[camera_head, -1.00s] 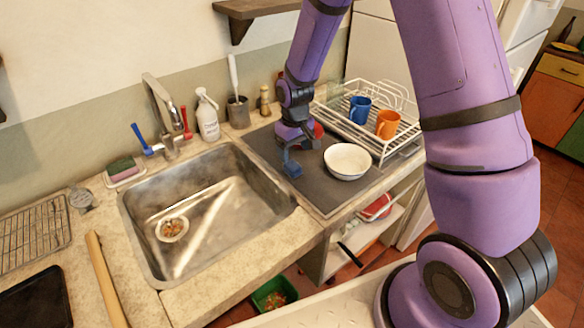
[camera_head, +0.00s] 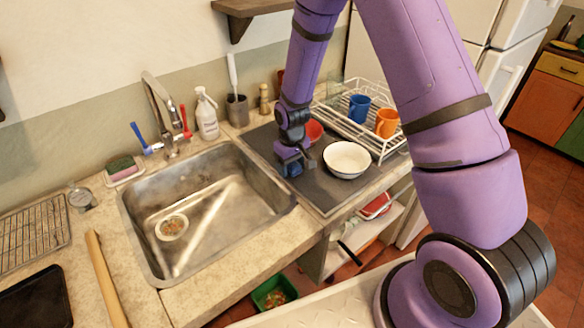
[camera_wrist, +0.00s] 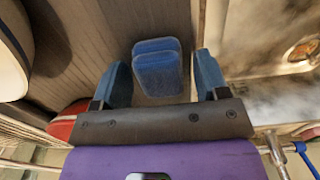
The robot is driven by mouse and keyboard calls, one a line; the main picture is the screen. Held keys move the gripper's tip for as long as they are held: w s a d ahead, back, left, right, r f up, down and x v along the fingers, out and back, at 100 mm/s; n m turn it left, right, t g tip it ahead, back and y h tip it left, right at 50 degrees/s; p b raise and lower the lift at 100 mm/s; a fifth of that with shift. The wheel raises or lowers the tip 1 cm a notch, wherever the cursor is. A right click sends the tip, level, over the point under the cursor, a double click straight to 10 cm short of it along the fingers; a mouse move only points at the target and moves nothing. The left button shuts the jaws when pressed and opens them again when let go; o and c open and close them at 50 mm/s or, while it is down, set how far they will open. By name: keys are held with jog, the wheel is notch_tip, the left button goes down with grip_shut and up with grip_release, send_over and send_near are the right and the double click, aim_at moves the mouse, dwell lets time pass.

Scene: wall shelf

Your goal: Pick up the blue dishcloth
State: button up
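The blue dishcloth (camera_wrist: 157,68) lies as a small folded pad on the dark grey mat in the wrist view. My gripper (camera_wrist: 162,60) is open, with one blue-grey finger on each side of the cloth and a gap on both sides. In the head view my gripper (camera_head: 293,163) points down at the mat between the sink and the white bowl. The cloth (camera_head: 293,171) shows there only as a small blue patch, mostly hidden by the gripper.
A white bowl (camera_head: 347,160) stands close to the right of my gripper. A red bowl (camera_head: 314,131) is just behind it. The dish rack (camera_head: 356,130) holds a blue mug (camera_head: 359,108) and an orange mug (camera_head: 387,123). The empty sink (camera_head: 210,210) is to the left.

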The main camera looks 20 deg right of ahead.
jog(key=c, duration=0.7)
jog(key=shift+c, duration=0.2)
jog(key=shift+r, duration=0.4)
notch_tip(320, 180, up, 3)
jog(key=shift+r, duration=0.1)
jog(key=s+a, duration=0.1)
jog(key=s, duration=0.4)
jog(key=s+a, duration=0.2)
jog(key=s, duration=0.3)
jog(key=s+a+r, duration=0.1)
jog(key=s+a, duration=0.1)
jog(key=s, duration=0.3)
jog(key=shift+a, duration=0.25)
